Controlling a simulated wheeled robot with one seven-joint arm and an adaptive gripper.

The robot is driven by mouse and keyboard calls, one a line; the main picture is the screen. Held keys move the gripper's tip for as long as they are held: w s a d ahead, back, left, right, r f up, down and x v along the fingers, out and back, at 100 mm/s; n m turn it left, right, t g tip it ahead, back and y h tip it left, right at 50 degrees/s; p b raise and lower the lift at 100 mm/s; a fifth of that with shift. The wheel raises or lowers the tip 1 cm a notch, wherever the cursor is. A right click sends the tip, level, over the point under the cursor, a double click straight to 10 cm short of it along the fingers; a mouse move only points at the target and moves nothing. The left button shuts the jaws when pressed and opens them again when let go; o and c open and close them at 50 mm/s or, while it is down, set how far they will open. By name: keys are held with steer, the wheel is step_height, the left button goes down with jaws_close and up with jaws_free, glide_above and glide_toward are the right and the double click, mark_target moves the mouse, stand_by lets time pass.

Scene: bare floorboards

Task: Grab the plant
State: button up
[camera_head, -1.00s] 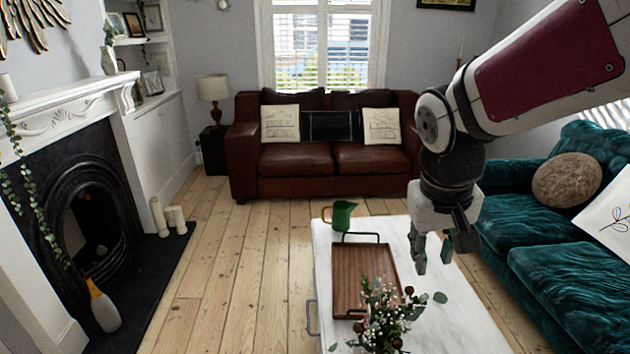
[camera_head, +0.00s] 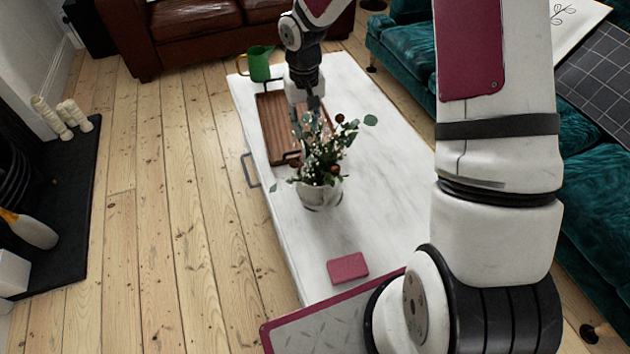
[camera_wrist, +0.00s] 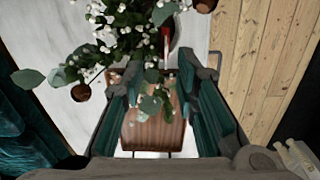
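The plant (camera_head: 322,150), with green leaves, white berries and dark round heads, stands upright in a pale marbled pot (camera_head: 320,194) on the white table. My gripper (camera_head: 306,122) is pointed down just behind the plant, and the foliage partly hides its fingers. In the wrist view my gripper (camera_wrist: 158,72) is open, its two teal-lined fingers apart. The plant (camera_wrist: 125,28) fills the top of that view, and some leaves show between the fingers. I cannot tell whether the fingers touch the leaves.
A brown wooden tray (camera_head: 275,148) with dark handles lies behind the plant, with a green jug (camera_head: 260,64) beyond it. A small pink box (camera_head: 347,268) lies on the white table (camera_head: 390,150) in front. A teal sofa (camera_head: 592,208) flanks the right; floorboards at left are clear.

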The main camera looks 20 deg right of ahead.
step_height(320, 180, down, 9)
steer(key=b, duration=0.2)
glide_above(305, 177)
steer(key=shift+w+d+f, duration=0.1)
steer(key=shift+w+f, duration=0.05)
steer(key=shift+f, duration=1.25)
steer(key=shift+w+f, duration=0.15)
steer(key=shift+f, duration=1.2)
jaws_close()
steer(key=shift+r, duration=0.1)
